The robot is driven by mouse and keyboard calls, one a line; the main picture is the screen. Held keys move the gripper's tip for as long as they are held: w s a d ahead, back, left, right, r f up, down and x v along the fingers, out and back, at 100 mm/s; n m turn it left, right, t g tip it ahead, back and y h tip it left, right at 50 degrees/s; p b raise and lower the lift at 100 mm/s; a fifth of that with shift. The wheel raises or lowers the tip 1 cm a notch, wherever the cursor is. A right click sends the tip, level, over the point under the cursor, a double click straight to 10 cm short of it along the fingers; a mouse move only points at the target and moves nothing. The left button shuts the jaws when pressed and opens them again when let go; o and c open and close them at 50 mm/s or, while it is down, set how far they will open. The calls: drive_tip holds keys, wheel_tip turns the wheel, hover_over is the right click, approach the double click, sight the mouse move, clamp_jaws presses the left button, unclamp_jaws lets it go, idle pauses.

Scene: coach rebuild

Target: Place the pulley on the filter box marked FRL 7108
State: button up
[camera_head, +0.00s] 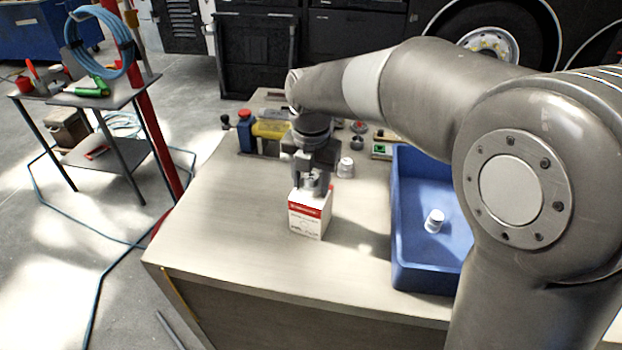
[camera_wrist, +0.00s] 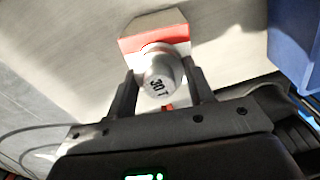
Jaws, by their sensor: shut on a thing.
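My gripper (camera_wrist: 163,92) is shut on a silver-grey round pulley (camera_wrist: 161,77) marked "30 T" in the wrist view. In the wrist view the pulley overlaps a white and red box (camera_wrist: 128,44). In the head view my gripper (camera_head: 314,188) points down directly over that filter box (camera_head: 309,217), which stands on the table with a red band near its top. Its small print is too blurred to read, so I cannot confirm FRL 7108. The pulley is mostly hidden by the fingers in the head view. I cannot tell whether it touches the box top.
A blue tray (camera_head: 416,277) to the right on the table (camera_head: 225,225) holds a white cylindrical part (camera_head: 434,221). Another whitish part (camera_head: 345,167) stands behind the gripper. A blue bottle (camera_head: 245,131) and a yellow item (camera_head: 271,130) stand at the back. The table's front left is clear.

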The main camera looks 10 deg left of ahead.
drive_tip(key=shift+f, duration=0.15)
drive_tip(key=o, duration=1.1)
drive_tip(key=shift+c, duration=0.2)
